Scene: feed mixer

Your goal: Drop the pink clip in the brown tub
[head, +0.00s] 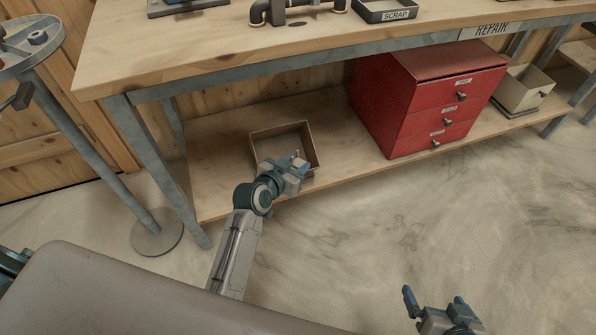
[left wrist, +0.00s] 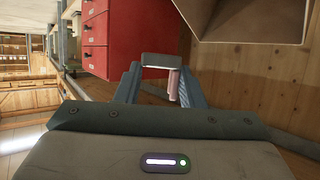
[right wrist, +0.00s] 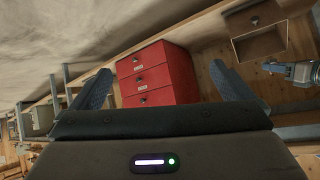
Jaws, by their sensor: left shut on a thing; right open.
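The brown tub (head: 282,136) is an open square box on the low shelf under the bench. It also shows at the top right of the left wrist view (left wrist: 250,28) and in the right wrist view (right wrist: 262,43). My left gripper (head: 297,164) is at the tub's near side in the head view, overlapping its front edge. It is shut on the pink clip (left wrist: 173,84), which shows pink with a grey block (left wrist: 160,60) at its end. In the head view the clip is too small to make out. My right gripper (head: 436,298) is open and empty above the floor.
A red drawer cabinet (head: 420,100) stands on the shelf right of the tub. A beige bin (head: 522,88) stands further right. The bench top (head: 215,50) overhangs the shelf, with a tray marked SCRAP (head: 388,10). A round stand (head: 155,232) is at the left. Floor in front is clear.

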